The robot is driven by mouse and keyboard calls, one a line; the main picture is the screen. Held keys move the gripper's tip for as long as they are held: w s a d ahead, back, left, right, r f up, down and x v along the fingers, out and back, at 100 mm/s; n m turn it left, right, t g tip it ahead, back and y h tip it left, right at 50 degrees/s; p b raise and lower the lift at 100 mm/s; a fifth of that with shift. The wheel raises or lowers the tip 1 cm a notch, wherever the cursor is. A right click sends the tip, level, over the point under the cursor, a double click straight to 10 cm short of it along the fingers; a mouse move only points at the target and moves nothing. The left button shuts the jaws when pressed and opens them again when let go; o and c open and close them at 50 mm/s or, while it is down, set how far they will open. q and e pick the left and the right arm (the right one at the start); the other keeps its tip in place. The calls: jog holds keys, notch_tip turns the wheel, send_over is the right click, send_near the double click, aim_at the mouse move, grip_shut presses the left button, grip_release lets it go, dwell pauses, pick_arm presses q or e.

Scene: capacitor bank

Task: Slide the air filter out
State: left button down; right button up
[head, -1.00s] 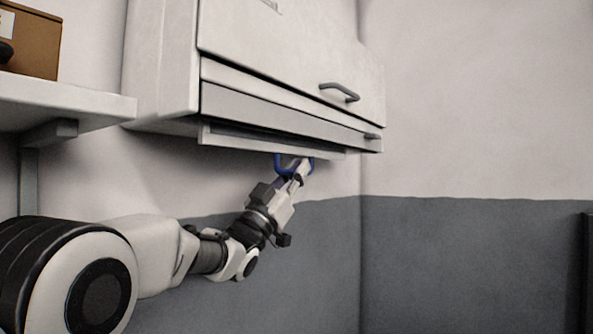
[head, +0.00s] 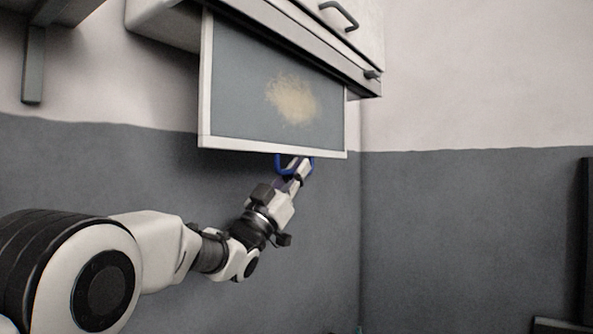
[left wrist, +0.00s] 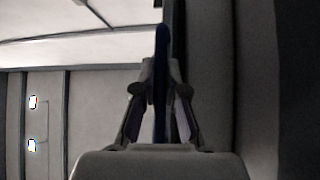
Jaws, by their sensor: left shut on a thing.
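The air filter (head: 240,100) is a flat grey panel with a pale frame and a tan dusty patch. It hangs down below the wall cabinet (head: 165,22), its upper edge still at the cabinet's underside. A blue loop handle (head: 279,166) sits at the filter's bottom edge. My left gripper (head: 301,168) is shut on this handle from below. In the left wrist view the blue handle (left wrist: 161,75) stands between the two fingers (left wrist: 158,110). My right gripper is not in view.
The cabinet front has a dark bar handle (head: 340,14) and a small latch (head: 372,74) at its lower right edge. A shelf bracket (head: 34,65) is on the wall at left. The space below the filter and to its right is free.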

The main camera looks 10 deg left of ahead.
pick_arm(q)
jog(key=c, duration=1.3)
grip_release()
jog(key=shift+o, duration=0.5)
jog(key=shift+w+f, duration=0.1)
jog(key=shift+w, duration=0.1)
jog(key=shift+s+a+f, duration=0.15)
jog(key=shift+s+f, duration=0.05)
jog(key=shift+s, duration=0.1)
jog(key=v, duration=1.1)
jog(key=shift+f, duration=0.2)
